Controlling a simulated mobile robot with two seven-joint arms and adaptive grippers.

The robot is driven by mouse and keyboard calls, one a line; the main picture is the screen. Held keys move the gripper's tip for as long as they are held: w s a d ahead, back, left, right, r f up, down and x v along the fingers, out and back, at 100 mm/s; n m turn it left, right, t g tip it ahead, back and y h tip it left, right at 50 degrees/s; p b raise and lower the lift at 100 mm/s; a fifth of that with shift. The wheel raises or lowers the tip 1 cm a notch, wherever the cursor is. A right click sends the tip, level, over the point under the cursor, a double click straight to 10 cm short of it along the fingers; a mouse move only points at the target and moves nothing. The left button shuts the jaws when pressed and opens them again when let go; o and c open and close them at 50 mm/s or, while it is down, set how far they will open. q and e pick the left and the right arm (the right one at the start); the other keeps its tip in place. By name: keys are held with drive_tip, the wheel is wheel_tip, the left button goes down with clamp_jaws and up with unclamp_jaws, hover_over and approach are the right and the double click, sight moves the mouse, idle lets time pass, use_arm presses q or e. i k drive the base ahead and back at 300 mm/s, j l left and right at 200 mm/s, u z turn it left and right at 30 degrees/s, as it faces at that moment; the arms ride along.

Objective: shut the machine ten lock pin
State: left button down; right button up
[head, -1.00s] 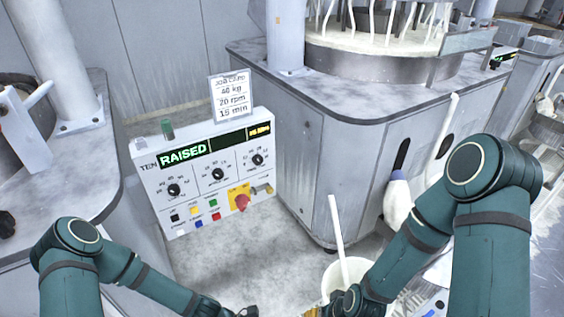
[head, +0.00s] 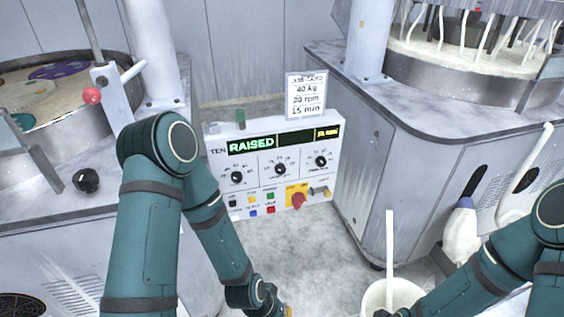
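The control panel (head: 270,165) marked TEN stands between two machines and its display reads RAISED. At left, a platen machine (head: 60,190) carries a pale upright block (head: 110,98) with a red ball knob (head: 91,96) on its left side and a white handle (head: 132,72) on its right. I cannot tell for sure whether the red knob belongs to the lock pin, or how far in it is. My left gripper (head: 272,303) is low, in front of the panel and well away from the knob; its fingers are unclear. My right gripper (head: 386,313) is at the bottom edge, mostly cut off.
A white bucket (head: 372,300) with a white stick (head: 390,250) stands on the floor near my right gripper. A job card (head: 306,95) stands on the panel. A black knob (head: 86,180) sits on the left machine's front. Another machine (head: 400,140) stands at right.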

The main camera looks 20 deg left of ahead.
sight(92, 96)
drive_tip(key=j+u, duration=0.1)
drive_tip(key=u, duration=0.3)
drive_tip(key=j+u, duration=0.1)
drive_tip(key=u, duration=0.65)
drive_tip(key=j+u, duration=0.15)
drive_tip(key=u, duration=0.25)
drive_tip(key=i+l, duration=0.05)
